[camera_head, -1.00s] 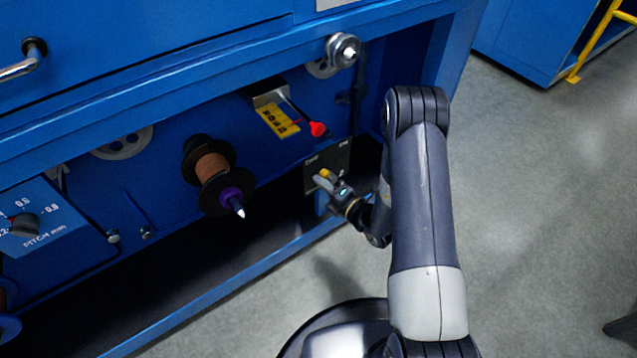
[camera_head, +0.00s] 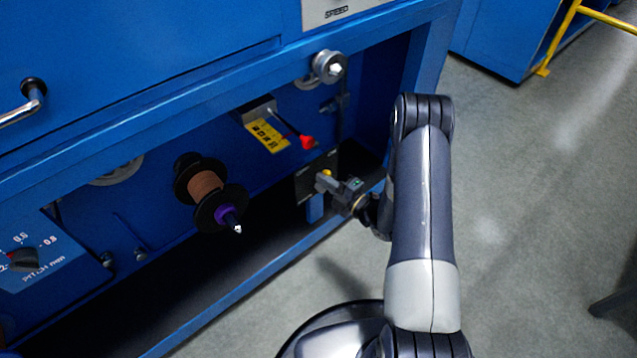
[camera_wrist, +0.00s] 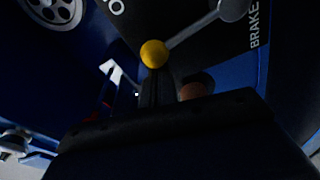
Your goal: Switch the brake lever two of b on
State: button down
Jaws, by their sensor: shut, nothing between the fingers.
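The brake lever is a thin grey rod with a yellow ball knob (camera_wrist: 154,53), on a dark plate (camera_wrist: 195,22) marked "BRAKE" in the wrist view. The rod runs from the knob up and right to a round grey pivot (camera_wrist: 232,9). My gripper (camera_wrist: 158,82) is shut and empty, with its fingertips right at the knob; I cannot tell whether they touch it. In the head view, the yellow knob (camera_head: 326,173) shows at the tip of my gripper (camera_head: 330,184), which hides most of the lever and part of the plate (camera_head: 304,187).
A red-knobbed lever (camera_head: 308,142) with a yellow label (camera_head: 267,136) sits above and left. A copper-coloured spool (camera_head: 206,187) sticks out further left. A blue lower rail (camera_head: 235,287) runs below. Open grey floor (camera_head: 520,200) lies right of my arm.

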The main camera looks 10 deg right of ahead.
jog(key=d+m, duration=0.1)
jog(key=w+d+m, duration=0.1)
jog(key=m, duration=0.1)
jog(key=shift+w+d+r+m+t, duration=0.15)
jog(key=shift+w+d+m+t, duration=0.1)
jog(key=shift+w+m+t, duration=0.05)
jog(key=shift+w+d+f, duration=0.2)
jog(key=shift+w+d, duration=0.45)
jog(key=shift+d, duration=0.3)
jog(key=shift+r, duration=0.1)
